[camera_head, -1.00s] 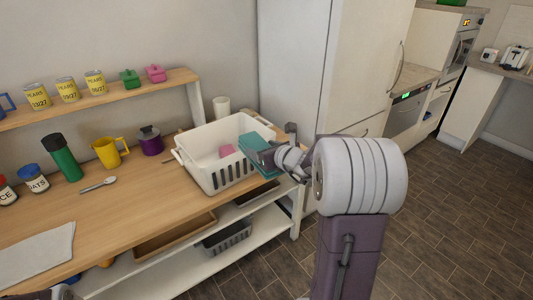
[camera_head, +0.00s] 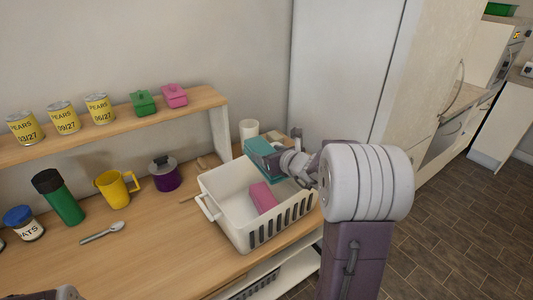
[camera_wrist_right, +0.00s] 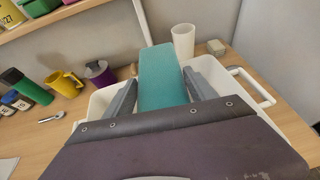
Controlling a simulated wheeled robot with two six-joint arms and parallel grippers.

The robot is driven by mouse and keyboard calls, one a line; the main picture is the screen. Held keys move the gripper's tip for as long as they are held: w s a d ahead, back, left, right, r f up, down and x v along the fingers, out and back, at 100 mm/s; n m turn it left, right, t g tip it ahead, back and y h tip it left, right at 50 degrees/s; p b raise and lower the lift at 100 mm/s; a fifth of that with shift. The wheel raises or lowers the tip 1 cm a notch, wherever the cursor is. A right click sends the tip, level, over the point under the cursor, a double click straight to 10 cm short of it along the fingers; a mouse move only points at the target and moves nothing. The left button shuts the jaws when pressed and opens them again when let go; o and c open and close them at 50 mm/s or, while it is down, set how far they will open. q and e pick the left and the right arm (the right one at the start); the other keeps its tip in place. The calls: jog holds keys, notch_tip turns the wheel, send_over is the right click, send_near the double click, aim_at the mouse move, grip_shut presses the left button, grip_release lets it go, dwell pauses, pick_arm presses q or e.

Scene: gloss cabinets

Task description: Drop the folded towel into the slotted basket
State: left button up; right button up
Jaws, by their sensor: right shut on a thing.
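The folded towel is a teal block (camera_head: 262,156); it also shows in the right wrist view (camera_wrist_right: 162,78), gripped between the two fingers. My right gripper (camera_head: 284,158) is shut on it and holds it over the far right part of the slotted basket. The slotted basket (camera_head: 240,232) is white with slots in its side and stands on the wooden counter; its rim shows on both sides of the gripper in the wrist view (camera_wrist_right: 262,92). A pink item (camera_head: 262,196) lies inside the basket. A small part of my left arm (camera_head: 62,293) shows at the bottom left; its fingers are out of sight.
A white cup (camera_head: 248,129) stands behind the basket. A purple pot (camera_head: 165,178), yellow mug (camera_head: 116,190), spoon (camera_head: 102,233) and green flask (camera_head: 62,203) are to the left. A shelf (camera_head: 120,118) with cans runs along the wall. The counter's front is clear.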

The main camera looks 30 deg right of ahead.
jog(key=shift+s, duration=0.35)
jog(key=f+b, duration=0.5)
jog(key=f, duration=0.1)
jog(key=shift+w, duration=0.3)
jog(key=o, duration=1.6)
jog(key=p+v, duration=0.1)
jog(key=v, duration=0.7)
jog(key=shift+d+r+p, duration=0.1)
jog(key=shift+r+p, duration=0.05)
jog(key=shift+p, duration=0.2)
jog(key=shift+s, duration=0.55)
